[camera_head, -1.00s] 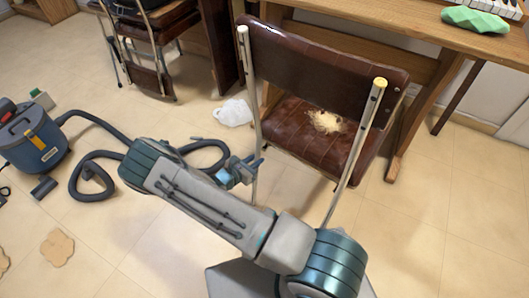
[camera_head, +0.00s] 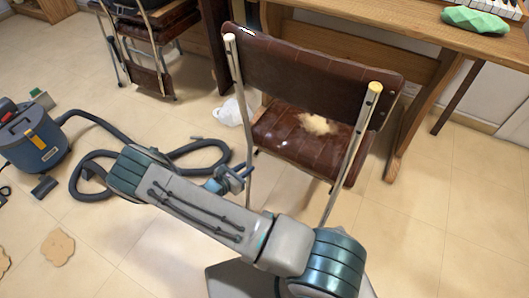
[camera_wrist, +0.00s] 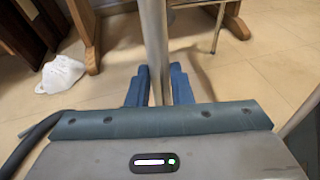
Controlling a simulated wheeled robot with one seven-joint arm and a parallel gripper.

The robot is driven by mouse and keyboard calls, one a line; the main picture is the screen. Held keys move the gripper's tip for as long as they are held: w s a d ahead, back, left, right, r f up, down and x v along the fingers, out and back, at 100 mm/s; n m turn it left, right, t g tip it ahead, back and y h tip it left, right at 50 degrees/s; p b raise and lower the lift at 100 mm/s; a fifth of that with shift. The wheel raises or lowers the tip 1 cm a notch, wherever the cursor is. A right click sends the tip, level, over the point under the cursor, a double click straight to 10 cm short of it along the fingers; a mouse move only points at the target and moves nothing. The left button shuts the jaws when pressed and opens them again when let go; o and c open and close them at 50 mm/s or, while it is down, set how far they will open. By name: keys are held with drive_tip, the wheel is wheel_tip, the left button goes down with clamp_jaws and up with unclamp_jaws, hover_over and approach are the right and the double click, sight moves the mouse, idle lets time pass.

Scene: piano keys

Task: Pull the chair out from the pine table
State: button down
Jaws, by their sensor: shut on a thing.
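The chair (camera_head: 312,68) has a brown padded back and seat and metal tube posts. It stands upright with its seat partly beneath the pine table (camera_head: 420,30). My gripper (camera_head: 245,173) is shut on the chair's left metal post, low down below the seat level. In the wrist view the chair's post (camera_wrist: 155,40) runs between the two blue fingers of my gripper (camera_wrist: 159,88). A beige patch lies on the seat.
A blue vacuum cleaner (camera_head: 35,138) stands at left, its dark hose (camera_head: 90,165) curling behind my arm. A white bag-like object (camera_head: 230,112) lies left of the chair. Another chair (camera_head: 150,50) stands behind. A green object (camera_head: 475,20) sits on the table. Floor at right is clear.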

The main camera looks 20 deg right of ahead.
drive_tip(key=s+a, duration=0.4)
drive_tip(key=a, duration=0.4)
drive_tip(key=shift+s, duration=0.2)
drive_tip(key=c, duration=1.2)
unclamp_jaws()
drive_tip(key=shift+o, duration=1)
drive_tip(key=shift+d, duration=0.1)
drive_tip(key=s+a+b, duration=0.1)
drive_tip(key=s+a, duration=0.4)
drive_tip(key=a, duration=0.3)
drive_tip(key=shift+a+b, duration=0.2)
drive_tip(key=shift+b, duration=0.15)
drive_tip(key=shift+s, duration=0.15)
